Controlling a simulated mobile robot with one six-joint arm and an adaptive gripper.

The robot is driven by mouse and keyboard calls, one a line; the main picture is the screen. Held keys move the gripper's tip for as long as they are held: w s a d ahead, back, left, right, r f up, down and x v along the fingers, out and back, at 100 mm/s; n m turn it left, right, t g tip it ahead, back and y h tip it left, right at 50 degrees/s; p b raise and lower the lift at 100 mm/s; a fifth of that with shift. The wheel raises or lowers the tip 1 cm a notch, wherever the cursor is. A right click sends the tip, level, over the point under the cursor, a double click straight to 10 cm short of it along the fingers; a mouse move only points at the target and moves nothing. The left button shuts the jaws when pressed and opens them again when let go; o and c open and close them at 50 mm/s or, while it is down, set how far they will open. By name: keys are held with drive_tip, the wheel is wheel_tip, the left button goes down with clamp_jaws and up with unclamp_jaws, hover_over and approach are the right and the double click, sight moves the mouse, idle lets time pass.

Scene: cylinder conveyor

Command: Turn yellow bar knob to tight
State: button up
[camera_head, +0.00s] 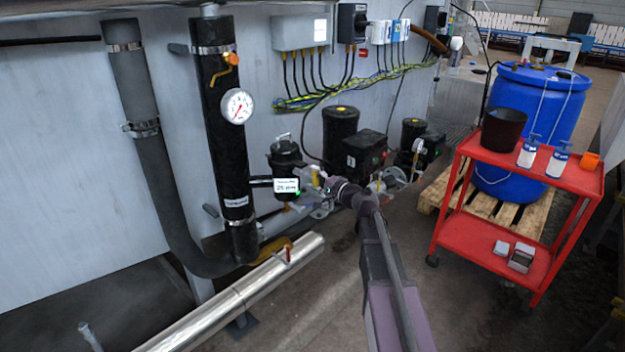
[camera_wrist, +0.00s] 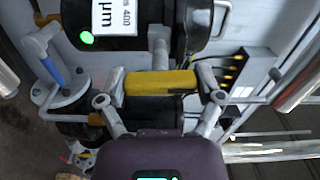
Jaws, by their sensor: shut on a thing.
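The yellow bar knob (camera_wrist: 150,84) lies crosswise in the middle of the wrist view. The two fingers of my gripper (camera_wrist: 162,82) close on its left and right ends, so the jaws are shut on it. Just behind it is a black filter housing with a white label (camera_wrist: 115,17) and a green light. In the head view my gripper (camera_head: 322,184) reaches in beside the black filter housing (camera_head: 286,166). The yellow bar knob cannot be made out clearly there. No tight or loose marking can be read.
A pressure gauge (camera_head: 237,106) and a yellow-orange valve handle (camera_head: 226,66) sit on the thick black pipe. A shiny metal pipe (camera_head: 245,292) runs low at the front. A red cart (camera_head: 460,224) and a blue barrel (camera_head: 562,105) stand at the right.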

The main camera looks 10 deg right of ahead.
drive_tip(key=shift+s+f, duration=0.1)
drive_tip(key=shift+s, duration=0.15)
drive_tip(key=o, duration=0.8)
drive_tip(key=shift+o, duration=0.3)
drive_tip(key=shift+d, duration=0.1)
drive_tip(key=shift+w, duration=0.1)
drive_tip(key=v, duration=1.2)
